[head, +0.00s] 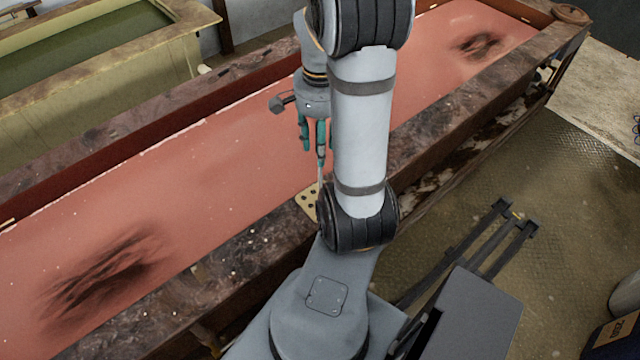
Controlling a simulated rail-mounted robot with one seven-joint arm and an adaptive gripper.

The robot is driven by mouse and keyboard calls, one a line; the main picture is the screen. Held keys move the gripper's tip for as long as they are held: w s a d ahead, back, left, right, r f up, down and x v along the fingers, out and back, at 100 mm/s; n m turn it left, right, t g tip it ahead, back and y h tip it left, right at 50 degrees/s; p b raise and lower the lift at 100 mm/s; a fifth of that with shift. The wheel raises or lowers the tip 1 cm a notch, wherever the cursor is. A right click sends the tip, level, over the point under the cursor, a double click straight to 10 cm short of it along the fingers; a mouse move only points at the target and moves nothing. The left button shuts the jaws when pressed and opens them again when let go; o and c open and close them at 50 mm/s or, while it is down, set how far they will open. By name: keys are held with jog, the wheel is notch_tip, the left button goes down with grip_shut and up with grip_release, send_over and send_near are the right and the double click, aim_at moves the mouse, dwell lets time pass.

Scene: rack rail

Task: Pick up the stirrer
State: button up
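The stirrer (321,176) is a thin, pale upright rod below my gripper. Its lower end is by a yellow plate with holes (306,201) on the near rim of the red tank. My gripper (317,146) points down over the tank with its teal fingers apart. The top of the stirrer appears to reach up between the fingers, with a gap showing at the left finger. I cannot tell whether the fingers touch it. My arm hides part of the right finger and part of the plate.
The long tank of reddish liquid (200,180) crosses the view, with dark rippled patches at both ends. A yellowish tank with green liquid (90,45) stands at the upper left. Metal floor (560,210) is open at the right. A dark box (615,340) sits at the lower right corner.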

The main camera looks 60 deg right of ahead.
jog(key=shift+s, duration=0.1)
jog(key=shift+c, duration=0.4)
grip_shut()
